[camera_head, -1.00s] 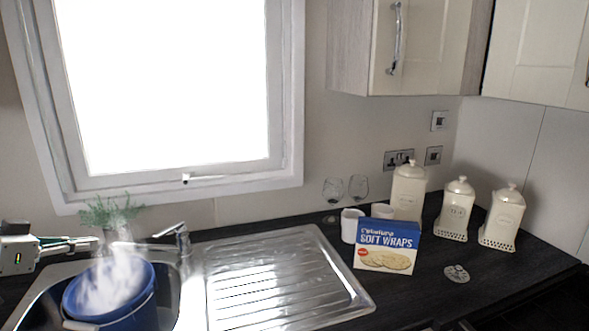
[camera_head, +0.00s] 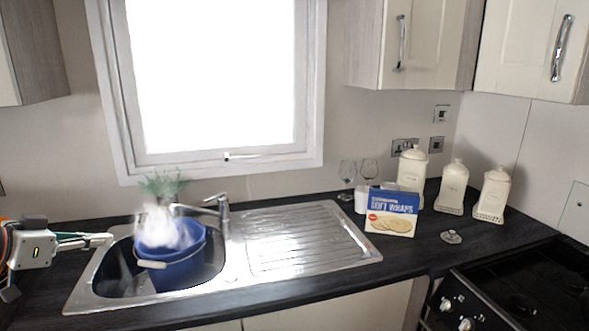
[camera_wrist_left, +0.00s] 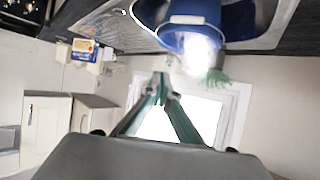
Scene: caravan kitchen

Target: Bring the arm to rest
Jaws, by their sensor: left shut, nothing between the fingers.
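My left gripper (camera_head: 102,240) is at the left of the head view, beside the sink (camera_head: 108,283) and left of the blue bucket (camera_head: 176,272). Its fingers are together with nothing between them. In the left wrist view the gripper (camera_wrist_left: 161,76) also shows closed, its green fingers meeting at the tips, with the bucket (camera_wrist_left: 190,42) beyond them. The bucket stands in the sink bowl, with white vapour or foam over its top. My right gripper is not in view.
A tap (camera_head: 222,208) and a green plant (camera_head: 163,184) stand behind the sink. A steel drainer (camera_head: 300,240) lies to its right and looks clear. A blue wraps box (camera_head: 392,212), white canisters (camera_head: 452,187), two glasses and a hob (camera_head: 530,285) are farther right.

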